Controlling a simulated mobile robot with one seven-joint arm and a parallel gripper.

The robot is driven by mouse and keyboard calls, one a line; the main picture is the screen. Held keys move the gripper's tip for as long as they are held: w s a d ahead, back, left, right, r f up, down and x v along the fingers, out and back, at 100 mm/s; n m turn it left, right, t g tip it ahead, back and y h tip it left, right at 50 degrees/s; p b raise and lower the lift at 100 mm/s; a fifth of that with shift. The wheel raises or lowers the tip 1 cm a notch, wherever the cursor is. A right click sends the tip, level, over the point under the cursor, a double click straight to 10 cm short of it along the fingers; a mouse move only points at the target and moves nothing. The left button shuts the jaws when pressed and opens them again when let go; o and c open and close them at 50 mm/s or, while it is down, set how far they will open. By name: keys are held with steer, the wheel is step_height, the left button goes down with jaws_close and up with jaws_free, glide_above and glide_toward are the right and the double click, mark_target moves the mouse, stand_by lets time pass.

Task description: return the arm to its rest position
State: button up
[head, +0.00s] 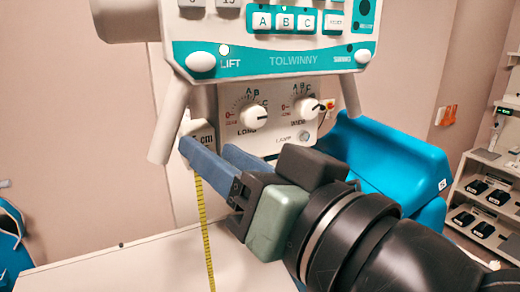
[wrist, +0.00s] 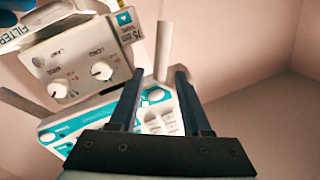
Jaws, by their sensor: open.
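My gripper (head: 203,155) is in the middle of the head view, reaching from the lower right toward the left. Its two blue-grey fingers are apart with nothing between them. In the wrist view my gripper (wrist: 155,82) also shows open, its fingers pointing at the machine's panel. The white and teal machine head (head: 268,60), marked TOLWINNY, is above and behind the fingers. Its lower box with two white knobs (head: 254,116) is just behind them. The knob box also shows in the wrist view (wrist: 84,64). I cannot tell whether the fingers touch anything.
A yellow measuring tape (head: 205,235) hangs below the fingers in front of a pale tabletop (head: 120,262). A blue padded seat (head: 390,160) stands behind my arm. A shelf with dark items (head: 485,195) is at the right.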

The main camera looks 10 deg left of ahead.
steer(key=s+d+r+m+t+h, duration=0.1)
steer(key=d+r+m+t+h, duration=0.1)
steer(key=r+t+h, duration=0.4)
steer(key=s+d+r+m+t+h, duration=0.2)
steer(key=d+r+t+h, duration=0.3)
steer(key=r+t, duration=0.3)
steer(key=shift+d+t+h, duration=0.15)
steer(key=shift+t+h, duration=0.15)
steer(key=shift+h, duration=0.6)
steer(key=shift+f, duration=0.1)
steer(key=shift+c, duration=0.2)
stand_by(0.6)
